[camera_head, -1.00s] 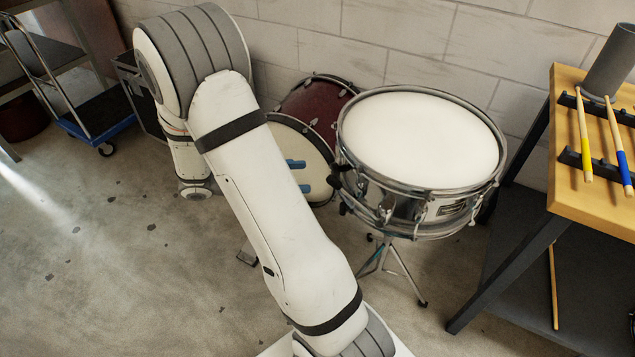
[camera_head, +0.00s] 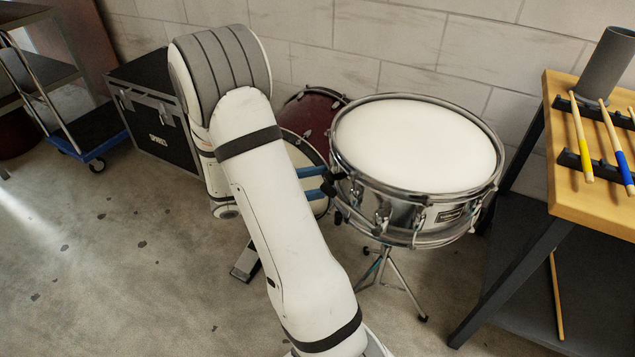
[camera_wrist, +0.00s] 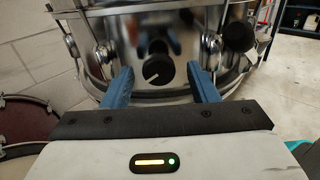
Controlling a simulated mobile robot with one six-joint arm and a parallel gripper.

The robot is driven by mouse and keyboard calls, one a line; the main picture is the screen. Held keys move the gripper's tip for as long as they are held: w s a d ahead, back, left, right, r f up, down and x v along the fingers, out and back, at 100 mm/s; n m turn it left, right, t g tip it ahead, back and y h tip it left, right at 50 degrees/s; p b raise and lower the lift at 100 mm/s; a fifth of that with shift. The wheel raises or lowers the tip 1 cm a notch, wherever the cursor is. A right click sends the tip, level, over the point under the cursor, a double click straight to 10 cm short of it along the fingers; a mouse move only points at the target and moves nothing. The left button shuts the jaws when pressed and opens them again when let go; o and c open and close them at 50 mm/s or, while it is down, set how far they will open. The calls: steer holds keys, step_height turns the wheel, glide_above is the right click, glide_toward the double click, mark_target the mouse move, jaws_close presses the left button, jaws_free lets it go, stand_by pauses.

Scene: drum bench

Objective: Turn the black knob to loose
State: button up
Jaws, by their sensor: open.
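The black knob (camera_wrist: 158,70) is on the side of the snare drum's metal shell (camera_wrist: 130,28) in the wrist view. A pale pointer line on it slants toward the lower left. My gripper (camera_wrist: 160,80) is open, with one blue finger on each side of the knob and a gap on both sides. In the head view the snare drum (camera_head: 418,145) stands on a tripod stand, and my gripper (camera_head: 325,180) reaches its left side. I cannot make out the knob clearly there.
Another dark round part (camera_wrist: 238,37) sticks out from the drum at right in the wrist view. A wooden bench (camera_head: 600,195) with drumsticks stands at right. A red bass drum (camera_head: 312,110) and a black case (camera_head: 155,115) are behind my arm. The front-left floor is clear.

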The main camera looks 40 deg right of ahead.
steer(key=shift+c, duration=0.4)
steer(key=c, duration=0.9)
steer(key=shift+o, duration=0.2)
steer(key=shift+m, duration=1.4)
steer(key=o, duration=0.9)
steer(key=shift+o, duration=0.2)
steer(key=p+v, duration=0.1)
steer(key=v, duration=0.6)
steer(key=shift+w+a+p, duration=0.2)
steer(key=shift+a+p, duration=0.1)
steer(key=shift+a, duration=0.1)
